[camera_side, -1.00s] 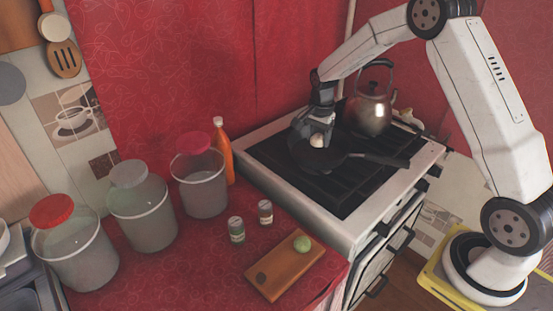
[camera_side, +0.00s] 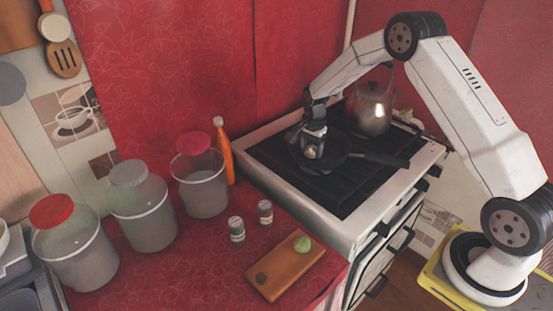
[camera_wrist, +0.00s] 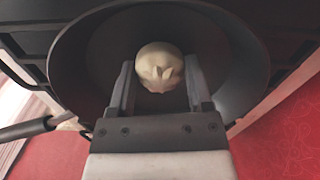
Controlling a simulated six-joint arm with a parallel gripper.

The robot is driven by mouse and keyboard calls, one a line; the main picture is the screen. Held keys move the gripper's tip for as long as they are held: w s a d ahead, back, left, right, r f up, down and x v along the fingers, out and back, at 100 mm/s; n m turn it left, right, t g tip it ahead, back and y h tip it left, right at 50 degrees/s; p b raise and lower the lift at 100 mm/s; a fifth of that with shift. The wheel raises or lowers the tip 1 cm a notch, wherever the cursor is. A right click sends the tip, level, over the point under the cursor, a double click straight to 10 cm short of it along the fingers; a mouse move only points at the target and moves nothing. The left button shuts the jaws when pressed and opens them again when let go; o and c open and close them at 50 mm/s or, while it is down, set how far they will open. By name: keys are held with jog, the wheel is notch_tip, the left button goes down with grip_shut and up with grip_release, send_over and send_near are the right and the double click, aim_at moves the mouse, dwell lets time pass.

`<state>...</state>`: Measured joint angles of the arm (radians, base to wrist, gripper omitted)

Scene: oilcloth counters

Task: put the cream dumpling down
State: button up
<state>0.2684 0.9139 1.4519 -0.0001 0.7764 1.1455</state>
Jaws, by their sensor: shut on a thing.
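The cream dumpling (camera_wrist: 159,67) is a pale round lump with a pleated top. In the wrist view it sits between the two fingers of my gripper (camera_wrist: 160,88), which is shut on it. The dark frying pan (camera_wrist: 235,60) lies behind and around it in that view. In the side view my gripper (camera_side: 312,150) points down inside the pan (camera_side: 338,160) on the stove, with the dumpling (camera_side: 311,152) at its fingertips. I cannot tell whether the dumpling touches the pan floor.
A metal kettle (camera_side: 372,110) stands on the stove behind the pan. A wooden board (camera_side: 272,278) with a green dumpling (camera_side: 303,244) lies on the red counter. An orange bottle (camera_side: 224,155), two small shakers (camera_side: 265,211) and lidded jars (camera_side: 203,190) stand to the left.

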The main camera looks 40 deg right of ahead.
aim_at(312, 150)
jog(key=shift+f, duration=0.25)
jog(key=o, duration=0.7)
notch_tip(312, 150, up, 12)
jog(key=shift+r, duration=0.1)
dwell(0.6)
dwell(0.5)
jog(key=s+a+n+t, duration=0.1)
jog(key=s+a+n, duration=0.3)
jog(key=s, duration=0.3)
jog(key=s+a+f+n, duration=0.1)
jog(key=s+a+n, duration=0.4)
jog(key=s, duration=0.3)
jog(key=s+a+n+t, duration=0.1)
jog(key=s+a+n, duration=0.4)
jog(key=s+n, duration=0.2)
jog(key=shift+s+f+t, duration=0.15)
jog(key=shift+s+t, duration=0.15)
jog(key=shift+s, duration=0.15)
